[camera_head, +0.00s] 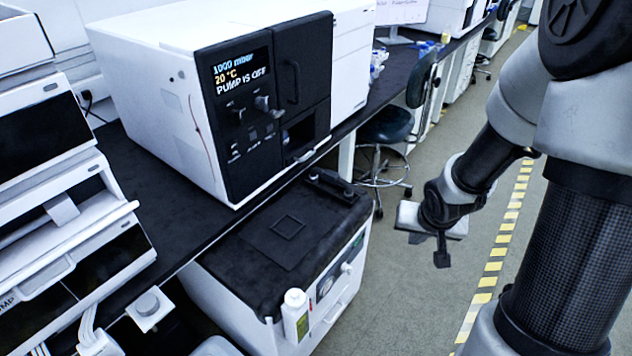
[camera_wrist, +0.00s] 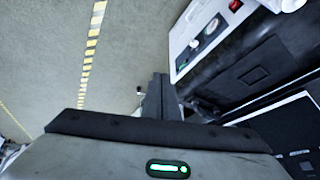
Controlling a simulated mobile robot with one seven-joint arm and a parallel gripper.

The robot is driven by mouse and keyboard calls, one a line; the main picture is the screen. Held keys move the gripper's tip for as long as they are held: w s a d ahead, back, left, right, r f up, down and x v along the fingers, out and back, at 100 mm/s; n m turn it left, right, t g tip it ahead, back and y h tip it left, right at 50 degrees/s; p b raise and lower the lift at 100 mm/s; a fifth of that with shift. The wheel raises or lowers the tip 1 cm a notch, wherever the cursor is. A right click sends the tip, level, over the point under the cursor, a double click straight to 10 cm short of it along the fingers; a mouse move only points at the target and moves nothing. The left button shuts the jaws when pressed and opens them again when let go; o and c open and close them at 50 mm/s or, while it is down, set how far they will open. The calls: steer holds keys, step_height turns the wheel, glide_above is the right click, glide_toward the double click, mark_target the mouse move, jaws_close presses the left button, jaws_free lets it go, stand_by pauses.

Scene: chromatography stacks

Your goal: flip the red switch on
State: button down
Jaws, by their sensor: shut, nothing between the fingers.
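The red switch (camera_wrist: 235,5) shows at the top edge of the wrist view, on the light front panel of a low box-shaped unit (camera_wrist: 190,50) with a round gauge and knobs. In the head view this unit (camera_head: 210,285) stands on the floor beside the bench; I cannot make out the switch clearly there. My gripper (camera_head: 443,258) hangs over the aisle, to the right of the unit's front panel and apart from it. Its fingers (camera_wrist: 160,90) are shut and empty, pointing away from the wrist camera. The gripper touches nothing.
A white bottle (camera_head: 295,314) stands at the unit's near corner. On the bench, an instrument's display (camera_head: 241,75) reads "1000 mbar, 20 °C, PUMP IS OFF". A dark stool (camera_head: 386,125) stands behind. The grey floor (camera_head: 420,310) around my gripper is clear.

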steer(key=s+a+f+m+y+b, duration=0.1)
steer(key=a+f, duration=0.3)
steer(key=f, duration=0.5)
steer(key=s+a+f+m+y+b, duration=0.2)
steer(key=s+a+f+y+b, duration=0.1)
steer(key=f, duration=0.7)
steer(key=s+a+f+m+y+b, duration=0.1)
steer(key=s+a+f+y+b, duration=0.1)
steer(key=a+f, duration=0.4)
step_height(320, 180, down, 4)
steer(key=shift+s+a+f+m+y+b, duration=0.1)
steer(key=shift+s+a+m+y+b, duration=0.25)
steer(key=shift+y+b, duration=0.45)
steer(key=shift+w+d, duration=0.1)
steer(key=shift+d, duration=0.05)
steer(key=w+a+r+b+x, duration=0.1)
steer(key=r+b+x, duration=0.1)
steer(key=x, duration=1.1)
steer(key=shift+w+a+b, duration=0.25)
steer(key=shift+b, duration=0.5)
